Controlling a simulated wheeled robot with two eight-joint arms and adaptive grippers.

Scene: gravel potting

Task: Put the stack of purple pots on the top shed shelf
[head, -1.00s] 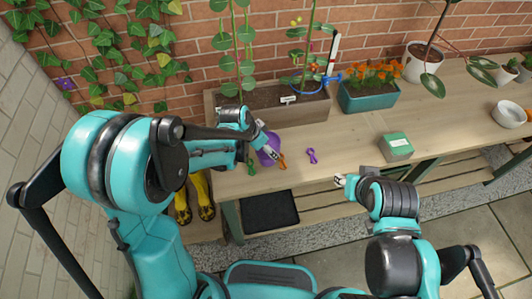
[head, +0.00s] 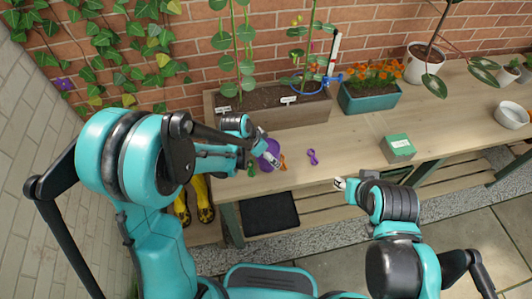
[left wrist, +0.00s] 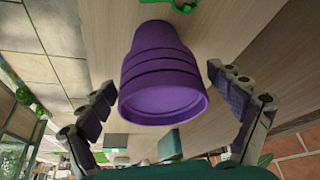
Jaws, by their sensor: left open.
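The stack of purple pots stands on the wooden bench, partly hidden behind my left gripper in the head view (head: 274,147). In the left wrist view the purple stack (left wrist: 163,75) fills the middle, its wide rim towards the camera and several ridges showing. My left gripper (left wrist: 161,82) is open, with one finger on each side of the stack and visible gaps between. In the head view the left gripper (head: 270,157) is at the pots. My right gripper (head: 340,184) is in front of the bench, away from the pots; its opening is too small to judge. I cannot make out a shed shelf.
A purple clip-like item (head: 313,157), an orange one (head: 283,163) and a green one (head: 251,169) lie near the pots. A wooden planter (head: 300,112) stands behind. A green box (head: 397,148) sits to the right. Bare bench lies between.

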